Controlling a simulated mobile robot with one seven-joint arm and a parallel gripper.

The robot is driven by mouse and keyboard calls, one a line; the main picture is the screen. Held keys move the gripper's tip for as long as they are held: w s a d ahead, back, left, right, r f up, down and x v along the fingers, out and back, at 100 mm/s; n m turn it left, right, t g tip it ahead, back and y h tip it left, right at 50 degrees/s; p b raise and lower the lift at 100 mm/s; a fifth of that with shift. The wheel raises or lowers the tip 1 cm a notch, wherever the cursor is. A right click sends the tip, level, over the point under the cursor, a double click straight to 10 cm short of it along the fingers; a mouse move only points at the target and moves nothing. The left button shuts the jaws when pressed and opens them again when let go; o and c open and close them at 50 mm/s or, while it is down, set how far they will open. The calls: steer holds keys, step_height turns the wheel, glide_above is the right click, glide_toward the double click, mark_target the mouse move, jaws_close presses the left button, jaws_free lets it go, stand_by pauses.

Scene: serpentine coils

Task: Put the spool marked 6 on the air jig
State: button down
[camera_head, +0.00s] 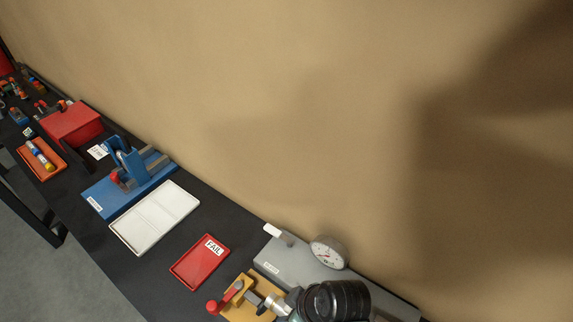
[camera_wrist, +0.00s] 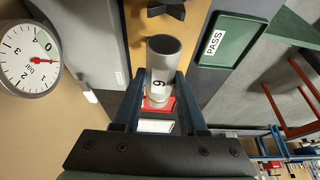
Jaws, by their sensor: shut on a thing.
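In the wrist view, my gripper (camera_wrist: 161,84) is shut on a pale grey cylindrical spool (camera_wrist: 163,58). A dark digit on its side looks like a 6 turned over. The spool stands out lengthwise between the two fingers, and its end face shows. In the head view, a long grey block with a round dial gauge (camera_head: 328,252) looks like the air jig (camera_head: 290,258); its small label is too small to read. The gauge, marked bar, also shows at the left in the wrist view (camera_wrist: 30,58). My wrist covers part of the jig's near side in the head view.
A yellow fixture with a red-handled clamp (camera_head: 238,292) is beside the grey block. A red FAIL tray (camera_head: 196,266), white tray (camera_head: 155,218) and blue fixture (camera_head: 105,197) stand further left. A green PASS tray (camera_wrist: 240,38) is in the wrist view. The wall rises behind the bench.

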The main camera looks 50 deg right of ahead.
steer(key=shift+s+a+f+b, duration=0.1)
steer(key=shift+s+f+b, duration=0.05)
steer(key=shift+b, duration=0.15)
steer(key=shift+s+a+f+b, duration=0.1)
steer(key=shift+s+f+b, duration=0.05)
steer(key=shift+f+b, duration=0.5)
step_height(320, 180, down, 3)
steer(key=b, duration=0.3)
steer(key=shift+r, duration=0.1)
steer(key=shift+f+b, duration=0.65)
steer(key=shift+f, duration=0.75)
steer(key=shift+f, duration=0.15)
steer(key=shift+f+b, duration=0.3)
steer(key=shift+f, duration=0.1)
